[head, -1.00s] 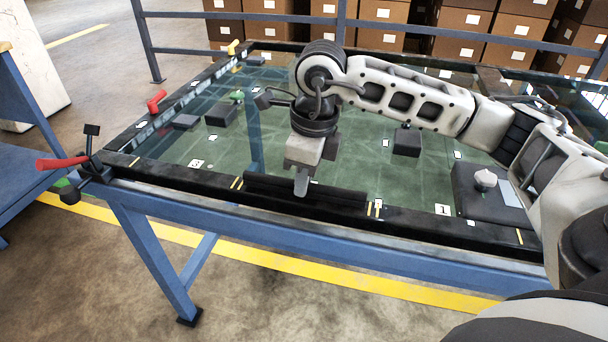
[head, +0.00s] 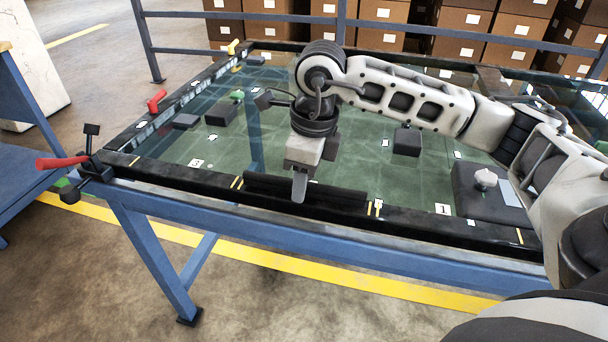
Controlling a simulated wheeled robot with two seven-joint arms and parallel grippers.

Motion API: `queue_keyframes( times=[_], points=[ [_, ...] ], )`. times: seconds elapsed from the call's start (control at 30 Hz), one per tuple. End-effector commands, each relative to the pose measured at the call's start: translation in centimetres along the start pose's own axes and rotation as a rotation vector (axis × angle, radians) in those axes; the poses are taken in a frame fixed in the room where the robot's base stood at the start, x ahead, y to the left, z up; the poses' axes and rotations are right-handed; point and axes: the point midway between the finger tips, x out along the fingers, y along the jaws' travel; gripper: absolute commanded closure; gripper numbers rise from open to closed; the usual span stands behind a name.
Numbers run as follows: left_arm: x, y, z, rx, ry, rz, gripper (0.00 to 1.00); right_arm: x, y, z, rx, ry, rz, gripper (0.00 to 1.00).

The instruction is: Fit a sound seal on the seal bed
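A long dark bar (head: 340,195) lies along the near edge of the trolley's black frame (head: 450,227), between two pairs of yellow marks. It could be the seal or the seal bed; I cannot tell which. My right gripper (head: 299,188) points down at the bar's middle, with a pale finger in front of its near face. The finger overlaps the bar in the picture, but contact is unclear. The finger spacing is hidden by the viewing angle. My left gripper is out of view.
A clamp with a red handle (head: 62,162) stands at the frame's near left corner. Another red handle (head: 156,101) and a yellow one (head: 233,46) line the left side. Dark blocks (head: 407,142) sit on the green glassy panel (head: 220,160). Cartons stand behind a blue rail.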

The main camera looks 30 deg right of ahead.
Motion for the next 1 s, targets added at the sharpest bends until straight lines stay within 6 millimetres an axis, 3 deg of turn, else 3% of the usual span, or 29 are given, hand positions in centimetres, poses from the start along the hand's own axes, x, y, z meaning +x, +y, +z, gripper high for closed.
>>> queue_keyframes(
  times=[0.27, 0.37, 0.8, 1.0],
  points=[
    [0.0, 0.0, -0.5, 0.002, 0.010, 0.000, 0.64, -0.9, 0.0, 0.1, 0.000, -0.002, -0.002, 0.59],
    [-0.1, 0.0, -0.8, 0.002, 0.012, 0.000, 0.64, -2.5, -0.1, 0.1, 0.000, -0.004, -0.004, 0.59],
    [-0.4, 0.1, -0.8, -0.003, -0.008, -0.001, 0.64, -12.8, 0.0, 0.1, 0.001, -0.004, -0.003, 0.59],
    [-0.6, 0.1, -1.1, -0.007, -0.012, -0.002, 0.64, -15.4, 0.0, 0.1, 0.000, -0.002, -0.001, 0.59]
  ],
)
